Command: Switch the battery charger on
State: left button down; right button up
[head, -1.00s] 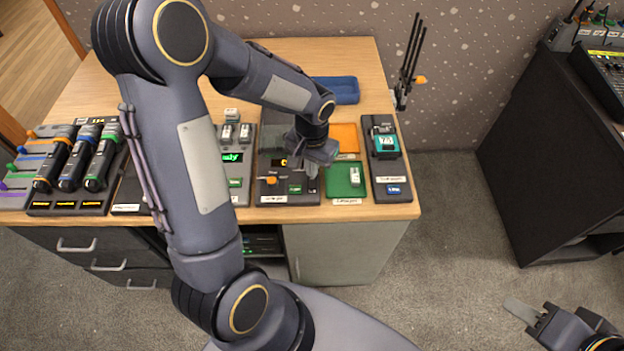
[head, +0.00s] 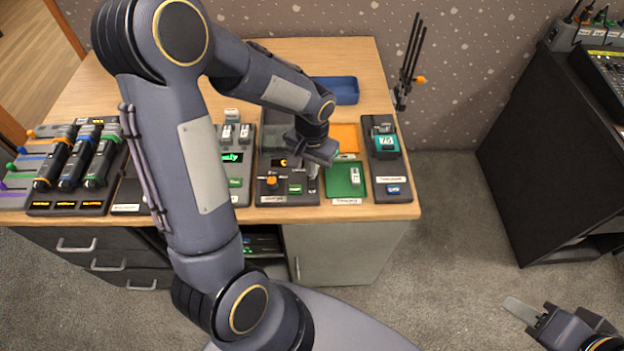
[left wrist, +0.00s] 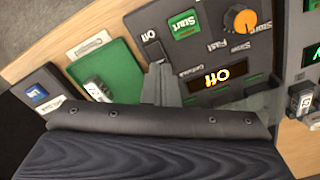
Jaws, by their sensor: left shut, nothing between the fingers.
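The battery charger (head: 288,198) is a dark panel at the front of the wooden bench, with an orange knob (left wrist: 240,20), a green Start button (left wrist: 184,24) and a lit display (left wrist: 216,76) that appears to read Off. A small dark lever switch (left wrist: 153,48) sits beside the printed word Off in the left wrist view. My left gripper (head: 313,170) is shut and empty above the charger's right side. In the left wrist view its fingertips (left wrist: 159,70) are close to the switch; I cannot tell if they touch. My right gripper (head: 528,313) hangs away from the bench at lower right, its jaw opening unclear.
A green tray (head: 339,190) with a pale battery (head: 355,176) lies right of the charger. A dark unit with a teal block (head: 386,144) stands at the bench's right end. A blue tray (head: 338,88) and an orange pad (head: 346,137) lie behind. Other panels stand left.

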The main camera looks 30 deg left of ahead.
pick_arm(q)
jog(key=shift+f+b, duration=0.85)
jog(key=shift+f, duration=0.05)
dwell(0.6)
jog(key=shift+r, duration=0.15)
jog(key=shift+r+p, duration=2.75)
jog(key=shift+r, duration=0.65)
